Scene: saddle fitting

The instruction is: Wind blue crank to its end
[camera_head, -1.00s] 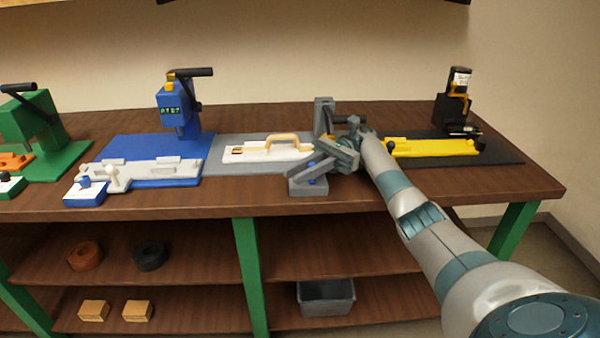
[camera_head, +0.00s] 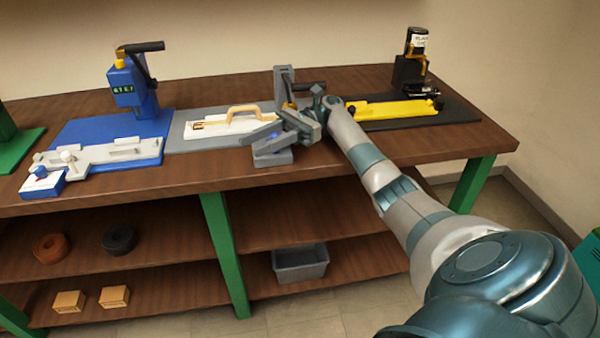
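The blue station stands at the left of the bench: a blue upright unit (camera_head: 132,85) with a lit display and a black-gripped lever (camera_head: 142,47) at its top. Its pale slide fixture (camera_head: 110,152) lies in front, with a small blue-and-white block (camera_head: 42,183) bearing a blue knob at the front left. My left gripper is not in view.
A grey plate (camera_head: 190,142) carries a white piece with a tan handle (camera_head: 240,113). A yellow fixture (camera_head: 395,110) and black unit (camera_head: 410,68) stand at the right. A grey bin (camera_head: 300,264) and rings lie on shelves below. The bench's front right is clear.

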